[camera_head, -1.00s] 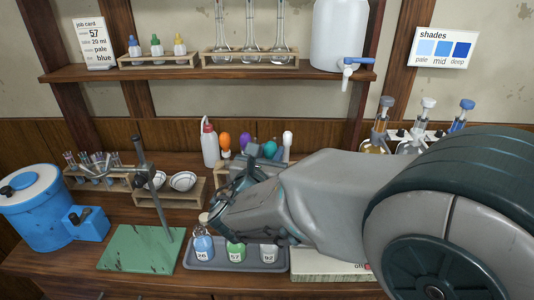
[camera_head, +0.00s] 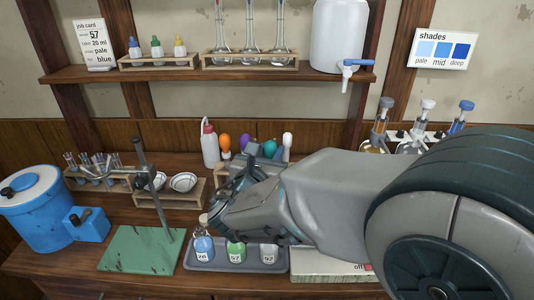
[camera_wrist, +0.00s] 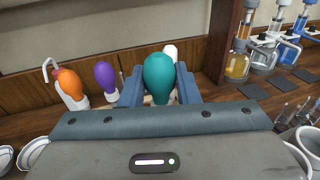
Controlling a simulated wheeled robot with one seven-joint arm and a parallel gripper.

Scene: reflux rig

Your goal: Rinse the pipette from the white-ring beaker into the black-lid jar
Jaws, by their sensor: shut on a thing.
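The teal-bulb pipette (camera_wrist: 159,75) stands upright between the two blue fingers of my gripper (camera_wrist: 158,85) in the wrist view, and the fingers are shut on its bulb. In the head view its teal bulb (camera_head: 269,149) shows above my gripper (camera_head: 268,153), at the pipette rack behind the tray. The stem is hidden by the gripper. I cannot pick out a white-ring beaker or a black-lid jar in either view; my arm covers much of the bench's right half.
Orange (camera_wrist: 68,82) and purple (camera_wrist: 105,76) bulbs stand left of the held one, and a white one is behind it. A grey tray (camera_head: 222,268) holds numbered bottles. A stand on a green base (camera_head: 140,250) is left. Dispenser bottles (camera_head: 425,120) are at the right.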

